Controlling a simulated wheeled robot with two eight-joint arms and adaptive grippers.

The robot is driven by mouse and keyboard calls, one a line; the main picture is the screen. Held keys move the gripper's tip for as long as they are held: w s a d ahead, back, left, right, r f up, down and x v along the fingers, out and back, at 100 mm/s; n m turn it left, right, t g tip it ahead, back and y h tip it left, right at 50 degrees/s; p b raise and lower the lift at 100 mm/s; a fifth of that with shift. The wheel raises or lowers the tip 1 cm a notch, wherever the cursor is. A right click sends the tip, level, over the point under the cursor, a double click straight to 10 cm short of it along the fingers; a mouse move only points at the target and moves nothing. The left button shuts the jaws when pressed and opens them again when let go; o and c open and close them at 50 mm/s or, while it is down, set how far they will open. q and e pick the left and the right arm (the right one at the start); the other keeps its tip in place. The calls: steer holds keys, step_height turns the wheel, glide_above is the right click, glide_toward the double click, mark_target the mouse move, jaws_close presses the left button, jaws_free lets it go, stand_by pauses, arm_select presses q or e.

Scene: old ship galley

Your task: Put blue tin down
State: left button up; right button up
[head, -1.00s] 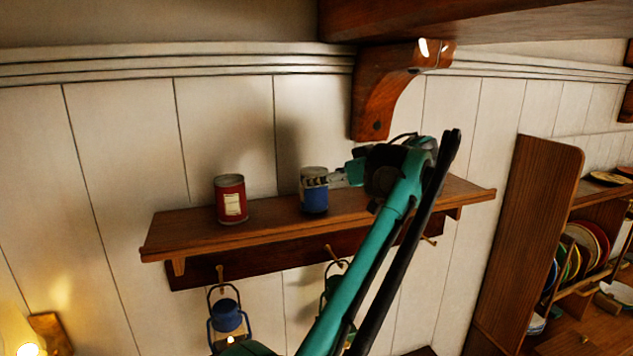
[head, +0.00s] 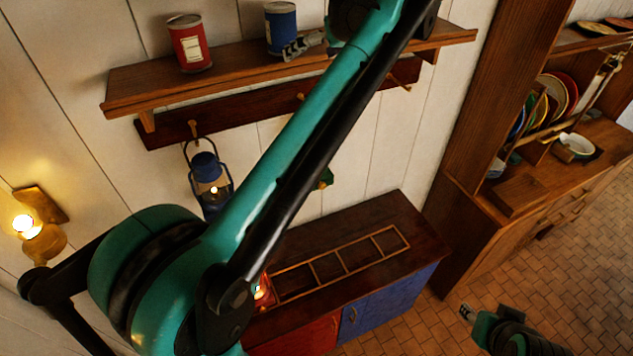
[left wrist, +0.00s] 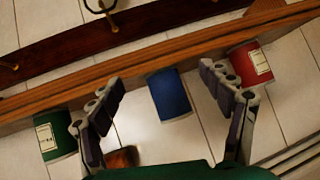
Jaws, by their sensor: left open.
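The blue tin (head: 281,28) stands upright on the wooden wall shelf (head: 240,75), right of the red tin (head: 190,43). My left gripper (head: 303,46) is open at the blue tin's lower right in the head view. In the left wrist view, the blue tin (left wrist: 169,95) shows in the gap between the spread fingers of my left gripper (left wrist: 162,85), clear of both. My right gripper (head: 467,312) is low at the bottom right, over the floor; its finger opening is too small to tell.
In the left wrist view, a green tin (left wrist: 55,136) stands on the other side of the blue tin from the red one. A blue lantern (head: 208,180) hangs below the shelf. A cabinet (head: 400,215) stands below, and a plate dresser (head: 520,190) at right.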

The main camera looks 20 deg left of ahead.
arm_select(q)
steer(key=s+d+f+m+t+h, duration=0.1)
steer(key=s+d+f+m+h, duration=0.2)
steer(key=s+f, duration=0.4)
steer(key=s+d+f+m+t+h, duration=0.1)
steer(key=s+d+f+m+h, duration=0.2)
steer(key=s+f, duration=0.4)
steer(key=s+d+f+m+h, duration=0.3)
steer(key=s+f, duration=0.5)
steer(key=f, duration=1.2)
steer(key=shift+d+f+m+t+h, duration=0.2)
steer(key=shift+d+m+t+h, duration=0.2)
steer(key=shift+d+m, duration=0.4)
arm_select(e)
steer(key=shift+s, duration=0.2)
arm_select(q)
steer(key=shift+w, duration=0.1)
step_height(320, 180, down, 34)
steer(key=b, duration=3.3)
steer(key=shift+r+b, duration=0.2)
steer(key=shift+b, duration=0.15)
arm_select(e)
step_height(320, 180, down, 34)
steer(key=shift+r, duration=0.2)
